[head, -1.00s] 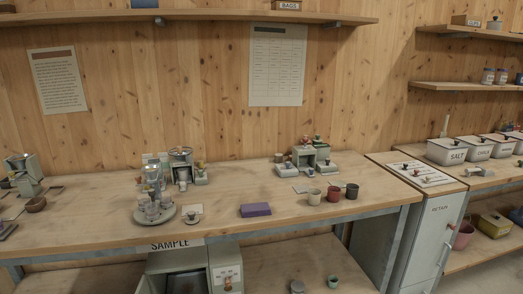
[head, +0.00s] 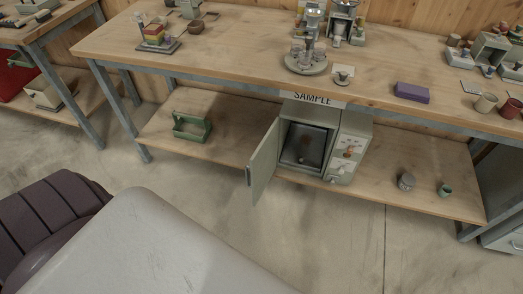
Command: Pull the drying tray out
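A small grey-green drying cabinet (head: 345,130) stands on the lower shelf of the bench, below a "SAMPLE" sign. Its door (head: 263,165) hangs open, swung out to the left. Inside, a dark metal tray (head: 305,145) shows in the opening; how far it sits in or out is hard to tell. A panel with knobs (head: 347,155) is on the cabinet's right side. Neither of my grippers is in view.
The bench top (head: 230,55) carries a purple block (head: 411,92) and a round stand (head: 306,62). Floor in front of the cabinet is open.

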